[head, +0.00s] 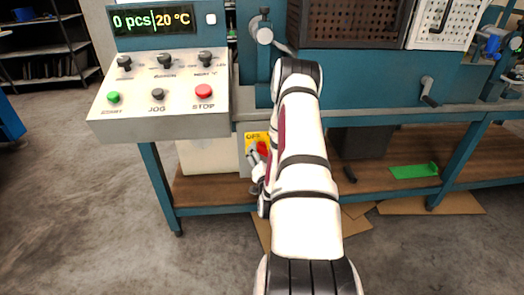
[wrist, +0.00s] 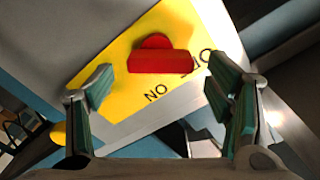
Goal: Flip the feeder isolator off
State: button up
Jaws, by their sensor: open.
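The feeder isolator is a red rotary handle (wrist: 160,60) on a yellow plate (wrist: 120,85) with black ON and OFF lettering. In the wrist view the handle's bar lies nearly level, its right end close to the OFF lettering, with ON below it. In the head view the yellow plate (head: 256,137) and red handle (head: 263,147) show under the control console, partly hidden by my arm. My gripper (wrist: 160,88) is open and empty, facing the plate, one finger either side of the handle in the picture. No contact is visible.
A console (head: 160,100) with knobs and START, JOG and STOP buttons overhangs to the upper left of the isolator. The teal bench frame (head: 160,190) and wooden lower shelf (head: 215,190) are close by. A green piece (head: 413,171) lies on the shelf at right.

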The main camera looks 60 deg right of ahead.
aim_at(261, 152)
jog(key=shift+x, duration=1.5)
jog(key=c, duration=1.2)
jog(key=shift+o, duration=0.2)
jog(key=shift+w+n+b, duration=0.1)
jog(key=shift+n+b, duration=0.2)
jog(key=shift+b, duration=0.05)
jog(key=n+b, duration=0.1)
jog(key=n, duration=0.2)
jog(key=shift+w+a+f+b, duration=0.1)
jog(key=shift+b, duration=0.3)
jog(key=shift+n+b, duration=1.15)
jog(key=shift+n, duration=0.75)
